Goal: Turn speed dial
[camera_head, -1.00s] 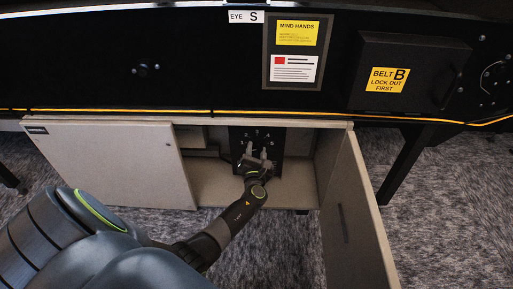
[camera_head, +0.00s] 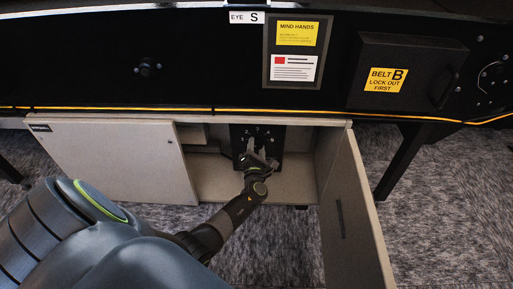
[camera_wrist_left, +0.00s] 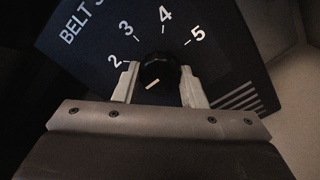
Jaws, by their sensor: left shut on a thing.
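The speed dial (camera_wrist_left: 160,72) is a round black knob on a dark panel (camera_wrist_left: 95,60). The panel is lettered "BELT S…", with the rest cut off, and numbers 2 to 5 show around the knob. A short white mark on the knob slants toward the lower left of the wrist view. My left gripper (camera_wrist_left: 160,90) is shut on the dial, with one pale finger on each side. In the head view my left gripper (camera_head: 257,150) reaches into the open cabinet and covers the dial there. My right gripper is not in view.
The cabinet (camera_head: 110,160) has a closed left panel and an open door (camera_head: 350,215) swung out on the right, beside my arm. A yellow cable (camera_head: 300,113) runs above it. A black "BELT B" box (camera_head: 425,75) sits higher on the right.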

